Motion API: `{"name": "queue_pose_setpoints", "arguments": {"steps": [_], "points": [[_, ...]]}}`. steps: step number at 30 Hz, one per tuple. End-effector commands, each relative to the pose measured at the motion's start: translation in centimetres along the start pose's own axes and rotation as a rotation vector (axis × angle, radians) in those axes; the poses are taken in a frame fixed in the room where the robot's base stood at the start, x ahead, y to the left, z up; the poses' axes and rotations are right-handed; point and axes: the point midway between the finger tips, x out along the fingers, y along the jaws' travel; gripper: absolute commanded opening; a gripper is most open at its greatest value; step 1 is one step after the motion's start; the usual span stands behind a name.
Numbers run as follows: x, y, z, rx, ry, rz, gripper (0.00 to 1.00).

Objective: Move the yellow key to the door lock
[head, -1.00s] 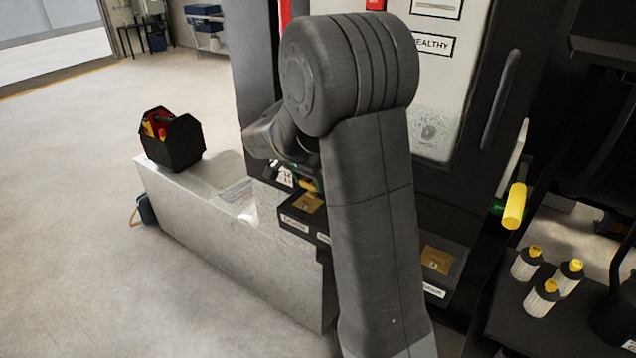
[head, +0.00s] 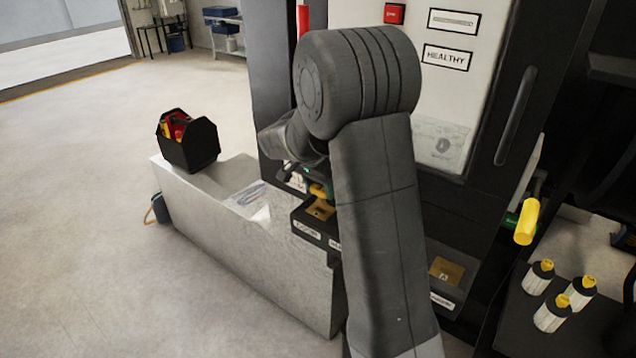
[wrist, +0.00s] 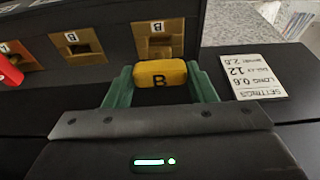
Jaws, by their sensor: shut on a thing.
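The yellow key (wrist: 159,75), marked B, is held between the green fingers of my gripper (wrist: 160,82) in the wrist view. It is in front of a brass lock plate (wrist: 158,31), also marked B. In the head view the key (head: 318,191) shows small beside my forearm, just above the brass plate (head: 321,210) over the DOOR label (head: 306,230). I cannot tell whether the key touches the plate or is in its slot. My gripper (head: 317,186) is partly hidden behind my arm.
More brass plates (wrist: 79,43) and a red object (wrist: 9,71) lie left in the wrist view. A settings card (wrist: 252,76) lies right. In the head view, a black toolbox (head: 187,141) stands on the grey plinth (head: 245,262). A yellow handle (head: 527,222) juts out right.

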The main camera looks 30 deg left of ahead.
Motion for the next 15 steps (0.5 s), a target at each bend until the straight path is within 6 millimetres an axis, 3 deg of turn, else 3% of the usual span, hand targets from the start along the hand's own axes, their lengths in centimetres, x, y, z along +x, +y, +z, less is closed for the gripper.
{"name": "queue_pose_setpoints", "arguments": {"steps": [15], "points": [[1.2, 0.1, -0.8, 0.003, -0.13, 0.001, 0.24]]}}
